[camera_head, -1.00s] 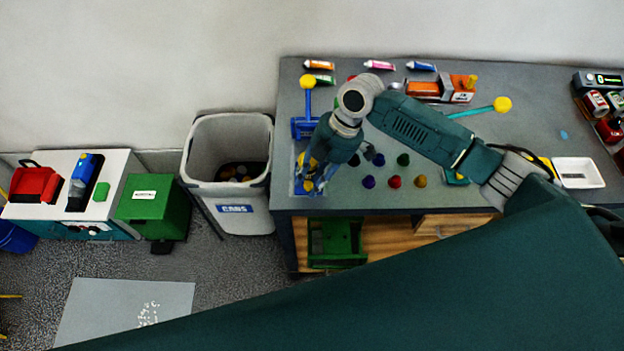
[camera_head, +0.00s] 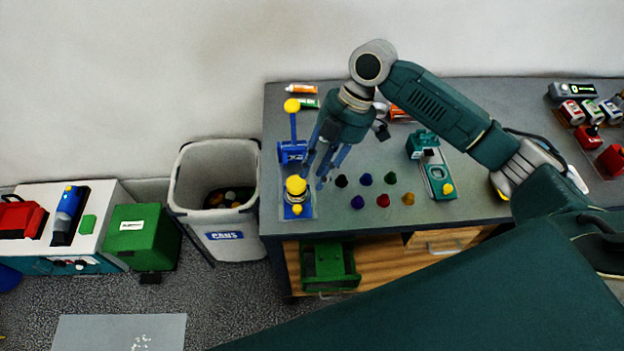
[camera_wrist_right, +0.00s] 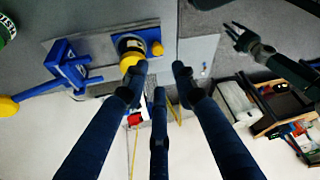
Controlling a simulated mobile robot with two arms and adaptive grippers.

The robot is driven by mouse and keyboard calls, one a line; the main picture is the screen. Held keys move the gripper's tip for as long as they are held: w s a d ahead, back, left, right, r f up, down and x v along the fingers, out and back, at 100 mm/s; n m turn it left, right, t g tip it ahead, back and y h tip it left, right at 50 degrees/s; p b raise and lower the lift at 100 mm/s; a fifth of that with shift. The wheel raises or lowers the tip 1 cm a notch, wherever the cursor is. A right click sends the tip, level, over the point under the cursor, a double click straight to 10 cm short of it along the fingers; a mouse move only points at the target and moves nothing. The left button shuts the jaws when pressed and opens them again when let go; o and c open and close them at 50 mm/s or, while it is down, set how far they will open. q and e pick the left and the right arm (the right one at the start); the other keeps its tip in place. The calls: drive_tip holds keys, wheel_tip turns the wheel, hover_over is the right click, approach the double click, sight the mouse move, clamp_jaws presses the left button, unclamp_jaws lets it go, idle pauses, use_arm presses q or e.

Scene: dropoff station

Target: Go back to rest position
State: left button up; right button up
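My right gripper (camera_head: 316,178) hangs over the left end of the workbench (camera_head: 460,100), fingers pointing down. Its fingers are spread and empty in the right wrist view (camera_wrist_right: 158,80). They are close beside a blue fixture with a round yellow-topped part (camera_head: 296,190), which also shows in the right wrist view (camera_wrist_right: 130,45). I cannot tell whether they touch it. My left gripper is outside the head view. A dark gripper, apparently my left one, shows at the upper right of the right wrist view (camera_wrist_right: 238,36), with its fingers spread and nothing between them.
A blue lever stand (camera_head: 292,150) is behind the fixture. Several small coloured knobs (camera_head: 365,179) and a green device (camera_head: 433,170) lie right of the gripper. A grey bin (camera_head: 235,225) stands left of the bench. Cans (camera_head: 590,110) are at the far right.

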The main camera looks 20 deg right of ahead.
idle(0.5)
drive_tip(key=s+a+f+m+t, duration=0.2)
drive_tip(key=s+a+f+m, duration=0.4)
drive_tip(key=s+a+f, duration=0.3)
drive_tip(key=s+d+f+m+t+h, duration=0.2)
drive_tip(key=s+d+f+m+h, duration=0.15)
drive_tip(key=s+d+m, duration=0.85)
wheel_tip(320, 180, down, 29)
drive_tip(key=s+g+b, duration=0.1)
drive_tip(key=s+b, duration=0.1)
drive_tip(key=b, duration=0.2)
drive_tip(key=s+d+f+n+g+h+b, duration=0.1)
drive_tip(key=s+d+f+b, duration=0.2)
drive_tip(key=s+f, duration=1.4)
wheel_tip(320, 180, down, 3)
drive_tip(key=shift+r, duration=0.1)
